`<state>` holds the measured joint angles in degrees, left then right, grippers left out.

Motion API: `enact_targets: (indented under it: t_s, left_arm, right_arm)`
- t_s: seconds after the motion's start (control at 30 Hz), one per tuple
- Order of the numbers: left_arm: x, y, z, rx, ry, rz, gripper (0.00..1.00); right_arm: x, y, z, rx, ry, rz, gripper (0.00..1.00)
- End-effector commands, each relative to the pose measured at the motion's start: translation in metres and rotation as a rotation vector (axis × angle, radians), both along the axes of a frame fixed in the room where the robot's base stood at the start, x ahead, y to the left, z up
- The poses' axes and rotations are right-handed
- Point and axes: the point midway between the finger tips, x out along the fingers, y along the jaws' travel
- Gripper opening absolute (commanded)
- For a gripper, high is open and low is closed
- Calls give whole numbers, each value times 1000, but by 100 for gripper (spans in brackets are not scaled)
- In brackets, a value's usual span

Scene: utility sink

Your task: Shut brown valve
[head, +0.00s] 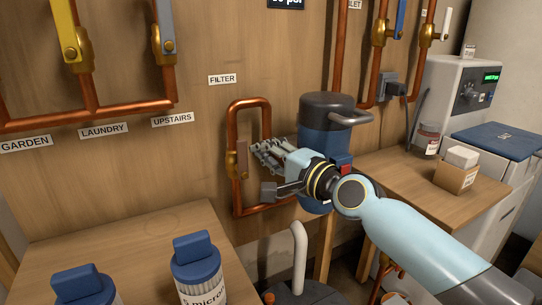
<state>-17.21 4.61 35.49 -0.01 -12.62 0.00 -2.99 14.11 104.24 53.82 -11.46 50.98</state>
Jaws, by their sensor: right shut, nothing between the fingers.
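The brown valve handle (242,160) is on the left upright of the copper pipe loop (232,122) below the FILTER label (222,79). The handle stands upright, in line with its pipe. My right gripper (264,168) is just right of the handle, inside the loop, with its fingers pointing left toward it. It is shut with nothing held. I cannot tell whether its fingers touch the handle. My left gripper is not in view.
A blue and grey filter housing (322,112) stands right behind my right wrist. Yellow (65,28) and grey (164,22) valve handles are upper left. Blue-capped bottles (197,262) stand on the left wooden bench (150,235). A small box (456,175) sits on the right bench.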

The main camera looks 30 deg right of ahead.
Motion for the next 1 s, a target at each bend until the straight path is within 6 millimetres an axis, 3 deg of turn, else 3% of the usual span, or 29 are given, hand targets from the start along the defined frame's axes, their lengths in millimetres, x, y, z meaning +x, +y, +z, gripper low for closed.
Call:
enact_targets:
  t_s: [1.0]
  left_arm:
    - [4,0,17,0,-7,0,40]
  right_arm:
    - [0,6,6,-129,8,0,0]
